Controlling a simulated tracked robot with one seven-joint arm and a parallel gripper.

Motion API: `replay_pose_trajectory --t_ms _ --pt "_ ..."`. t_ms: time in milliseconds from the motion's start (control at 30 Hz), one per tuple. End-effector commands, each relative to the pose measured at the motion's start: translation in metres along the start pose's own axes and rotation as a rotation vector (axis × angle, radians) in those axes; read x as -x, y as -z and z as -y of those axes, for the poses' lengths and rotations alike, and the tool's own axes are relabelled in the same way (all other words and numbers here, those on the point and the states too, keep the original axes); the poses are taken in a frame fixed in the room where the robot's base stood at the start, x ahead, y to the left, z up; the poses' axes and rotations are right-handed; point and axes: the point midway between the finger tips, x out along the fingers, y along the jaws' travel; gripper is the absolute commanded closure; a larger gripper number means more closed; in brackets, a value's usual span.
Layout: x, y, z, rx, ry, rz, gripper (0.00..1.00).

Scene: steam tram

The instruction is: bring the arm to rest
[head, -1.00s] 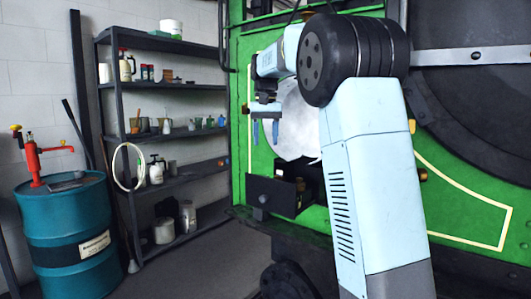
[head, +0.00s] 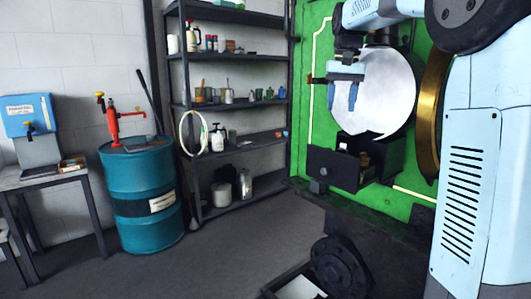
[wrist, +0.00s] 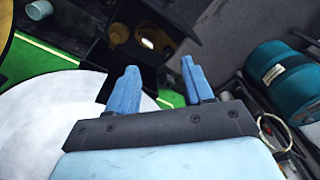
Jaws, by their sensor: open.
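My gripper (head: 342,97) hangs at the end of my raised arm in the head view, in front of a large white disc (head: 388,95) on the green tram side. Its two blue fingers stand apart, with nothing between them. They also show apart and empty in the wrist view (wrist: 157,85). A black box (head: 335,168) on the tram side lies below my fingers, with a gap between. Part of the white disc is hidden behind my gripper.
A dark shelf rack (head: 228,105) with jars, bottles and cans stands left of the tram. A teal drum (head: 140,220) with a red pump (head: 113,122) and a small table with a blue container (head: 28,114) stand further left. The floor (head: 235,250) before the rack is clear.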

Motion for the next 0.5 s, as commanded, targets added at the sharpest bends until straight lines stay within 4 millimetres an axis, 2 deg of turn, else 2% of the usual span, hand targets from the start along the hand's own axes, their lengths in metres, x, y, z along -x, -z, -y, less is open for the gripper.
replay_pose_trajectory --t_ms 33,267,500 --pt "0.001 -0.017 -0.004 0.005 0.007 -0.018 0.49" --pt "-0.007 -0.081 -0.015 0.03 0.029 -0.099 0.49" --pt "-0.029 -0.149 -0.023 0.061 0.039 -0.184 0.49"
